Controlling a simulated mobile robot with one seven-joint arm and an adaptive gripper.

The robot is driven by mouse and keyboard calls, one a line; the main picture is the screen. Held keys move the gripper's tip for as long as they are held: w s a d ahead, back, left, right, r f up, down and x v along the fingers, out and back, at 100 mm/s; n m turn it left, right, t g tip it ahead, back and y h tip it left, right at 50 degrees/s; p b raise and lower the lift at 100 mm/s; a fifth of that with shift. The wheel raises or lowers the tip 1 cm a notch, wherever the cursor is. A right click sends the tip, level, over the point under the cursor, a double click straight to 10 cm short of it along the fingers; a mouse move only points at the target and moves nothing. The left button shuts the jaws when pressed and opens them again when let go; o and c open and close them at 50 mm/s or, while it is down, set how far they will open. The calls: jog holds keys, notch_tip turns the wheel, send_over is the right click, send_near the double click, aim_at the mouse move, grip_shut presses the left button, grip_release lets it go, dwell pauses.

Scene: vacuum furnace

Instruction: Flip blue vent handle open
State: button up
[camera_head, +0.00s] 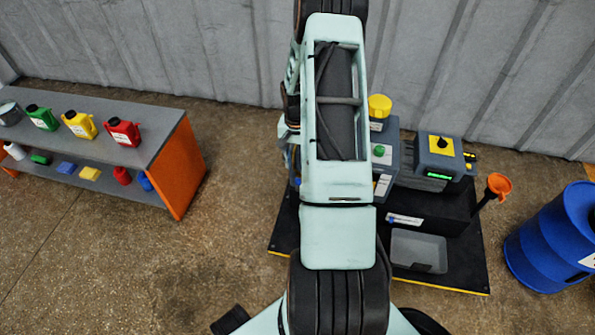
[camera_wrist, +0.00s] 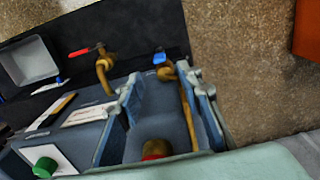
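The blue vent handle (camera_wrist: 159,57) shows in the wrist view as a small blue lever on a brass fitting (camera_wrist: 167,72). It lies just beyond and roughly between my fingertips. My gripper (camera_wrist: 163,82) is open, one finger on each side of the brass pipe area, with nothing visibly held. I cannot tell whether a finger touches the fitting. A red-handled valve (camera_wrist: 86,50) on a brass pipe stands to the left. In the head view my arm covers the handle and my gripper.
The blue-grey machine has a green button (camera_wrist: 45,168). A blue drum (camera_head: 545,240) stands right; a shelf with an orange end (camera_head: 180,165) stands left. Floor between shelf and base is clear.

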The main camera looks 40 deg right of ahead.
notch_tip(320, 180, up, 2)
jog(key=shift+r, duration=0.1)
dwell(0.5)
